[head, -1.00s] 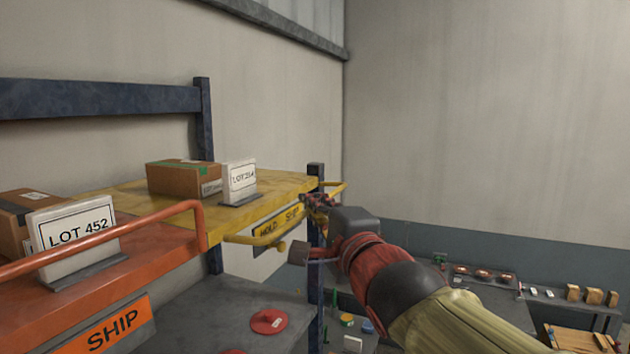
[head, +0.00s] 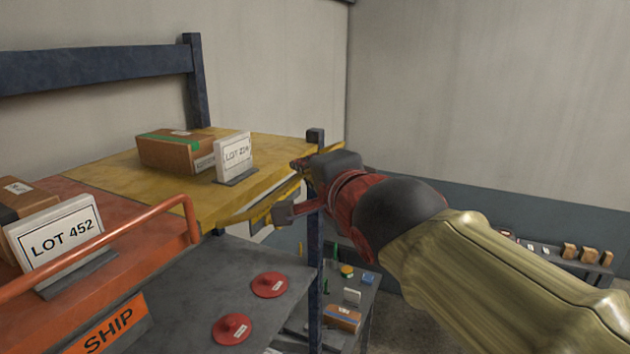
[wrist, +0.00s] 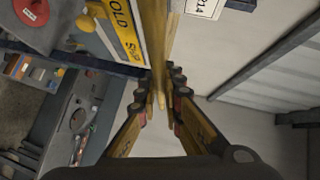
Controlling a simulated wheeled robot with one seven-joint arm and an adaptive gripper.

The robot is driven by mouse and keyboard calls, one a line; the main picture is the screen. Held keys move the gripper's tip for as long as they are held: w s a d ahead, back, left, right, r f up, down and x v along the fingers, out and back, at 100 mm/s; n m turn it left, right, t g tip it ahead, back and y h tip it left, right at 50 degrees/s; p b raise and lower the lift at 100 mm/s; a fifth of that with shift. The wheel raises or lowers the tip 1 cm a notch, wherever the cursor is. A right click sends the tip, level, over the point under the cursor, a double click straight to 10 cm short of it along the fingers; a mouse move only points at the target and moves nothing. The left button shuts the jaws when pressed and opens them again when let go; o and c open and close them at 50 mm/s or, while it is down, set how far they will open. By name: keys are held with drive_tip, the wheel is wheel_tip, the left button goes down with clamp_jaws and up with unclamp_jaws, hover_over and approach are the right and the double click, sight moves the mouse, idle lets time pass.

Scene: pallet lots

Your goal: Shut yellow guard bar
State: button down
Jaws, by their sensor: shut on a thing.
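The yellow guard bar (head: 240,217) runs along the front edge of the yellow shelf (head: 115,166), at or slightly below deck level. My gripper (head: 300,166) is at the bar's right part, near the dark blue post, and hides some of it. In the wrist view my gripper (wrist: 162,84) has its fingers closed on both sides of the yellow bar (wrist: 160,98). The hold/ship sign (wrist: 124,28) shows beside the bar there. A brown box (head: 172,151) and a white lot sign (head: 233,155) stand on the yellow shelf.
The orange shelf (head: 80,203) on the left has its own orange bar (head: 120,241) and a LOT 452 sign (head: 58,238). Red discs (head: 268,285) lie on the grey surface below. A dark blue post (head: 316,240) stands close to my gripper.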

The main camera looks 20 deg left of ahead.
drive_tip(key=shift+a, duration=0.1)
drive_tip(key=a+r+n+g+h+p, duration=0.3)
drive_tip(key=a+n+h+p, duration=0.2)
drive_tip(key=h+p, duration=0.4)
drive_tip(key=shift+w+a+r+n+p, duration=0.3)
drive_tip(key=shift+n+p, duration=0.2)
drive_tip(key=shift+p, duration=0.75)
drive_tip(key=c, duration=2.2)
unclamp_jaws()
drive_tip(key=shift+a, duration=0.1)
drive_tip(key=shift+s, duration=0.1)
